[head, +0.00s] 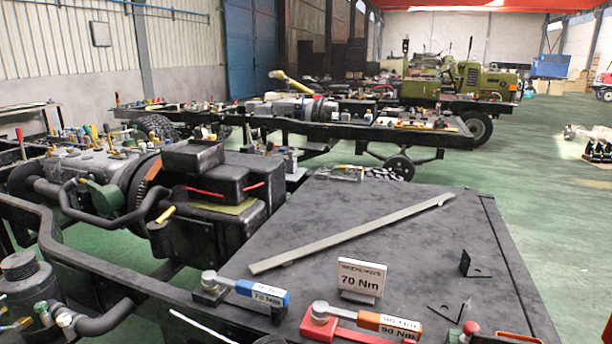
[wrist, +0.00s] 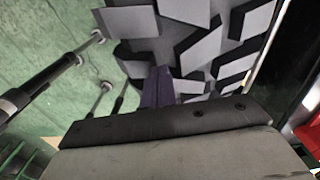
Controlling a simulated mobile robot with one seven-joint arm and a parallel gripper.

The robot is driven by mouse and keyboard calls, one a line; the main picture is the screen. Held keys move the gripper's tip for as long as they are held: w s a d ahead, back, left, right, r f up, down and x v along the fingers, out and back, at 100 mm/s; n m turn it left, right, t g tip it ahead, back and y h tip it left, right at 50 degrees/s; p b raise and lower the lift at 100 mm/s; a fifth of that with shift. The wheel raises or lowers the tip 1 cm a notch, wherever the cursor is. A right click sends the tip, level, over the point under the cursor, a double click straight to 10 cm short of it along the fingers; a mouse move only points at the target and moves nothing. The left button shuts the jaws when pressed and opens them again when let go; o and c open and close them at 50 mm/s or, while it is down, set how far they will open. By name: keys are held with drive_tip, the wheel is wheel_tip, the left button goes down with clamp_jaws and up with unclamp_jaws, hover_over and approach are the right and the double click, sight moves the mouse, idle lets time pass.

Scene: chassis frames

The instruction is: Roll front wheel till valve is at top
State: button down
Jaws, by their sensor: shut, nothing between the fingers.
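A tyre with chunky light-grey tread blocks (wrist: 205,42) fills the upper middle and right of the wrist view. My gripper (wrist: 157,85) is shut and empty, its dark fingers pointing at the tread. The fingertips are at or very close to the tread; I cannot tell whether they touch. No valve is visible in either view, and the tyre's side face is hidden. My gripper is not in the head view, and I cannot tell whether this tyre shows there.
In the wrist view, dark rods (wrist: 62,72) stand on the green floor at left. In the head view, a dark bench top (head: 400,235) carries a steel bar (head: 350,235), a 70 Nm sign (head: 361,279) and blue and red torque wrenches. Green floor is open at right (head: 545,210).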

wheel_tip(320, 180, up, 8)
drive_tip(key=p, duration=0.6)
drive_tip(key=shift+p, duration=0.35)
